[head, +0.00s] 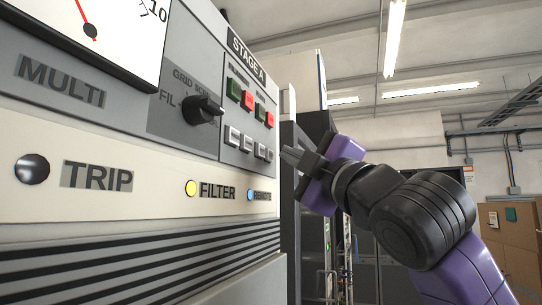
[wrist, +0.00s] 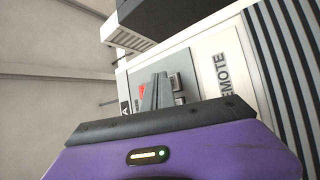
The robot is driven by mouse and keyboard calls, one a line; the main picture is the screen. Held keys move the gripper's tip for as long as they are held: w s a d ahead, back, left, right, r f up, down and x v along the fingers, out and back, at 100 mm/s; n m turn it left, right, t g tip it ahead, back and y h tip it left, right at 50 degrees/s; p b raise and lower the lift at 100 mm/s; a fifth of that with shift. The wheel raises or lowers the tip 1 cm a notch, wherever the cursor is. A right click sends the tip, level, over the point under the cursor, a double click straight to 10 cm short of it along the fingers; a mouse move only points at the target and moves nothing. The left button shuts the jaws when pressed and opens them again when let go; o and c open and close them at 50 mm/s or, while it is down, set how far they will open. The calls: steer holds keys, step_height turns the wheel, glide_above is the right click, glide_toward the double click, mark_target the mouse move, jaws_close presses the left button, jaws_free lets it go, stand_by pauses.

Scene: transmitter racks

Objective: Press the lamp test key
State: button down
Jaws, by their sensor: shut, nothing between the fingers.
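A row of small grey keys (head: 246,143) sits low on the STAGE A panel, under green and red buttons. Their markings are too small to read, so I cannot tell which one is the lamp test key. My gripper (head: 287,154) is shut and empty, its tips pointing at the panel just right of the row. In the wrist view the shut fingers (wrist: 155,92) stand in front of the panel, beside two of the grey keys (wrist: 177,82) and partly covering the panel. I cannot tell whether the tips touch anything.
A green button (head: 233,89) and a red button (head: 247,101) sit above the keys, with more beside them. A black rotary knob (head: 203,109) sticks out to the left. FILTER and REMOTE lamps (head: 191,188) lie below. Open room lies to the right.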

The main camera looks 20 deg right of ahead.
steer(key=shift+a, duration=0.1)
stand_by(0.7)
steer(key=shift+w+a, duration=0.25)
steer(key=shift+w+a, duration=0.2)
steer(key=shift+a, duration=0.15)
stand_by(0.8)
steer(key=shift+d, duration=0.15)
steer(key=shift+s+d, duration=0.45)
steer(key=shift+d, duration=0.05)
stand_by(0.3)
steer(key=shift+s+d, duration=0.75)
steer(key=shift+d, duration=0.3)
steer(key=shift+s+d, duration=0.75)
steer(key=shift+d, duration=0.25)
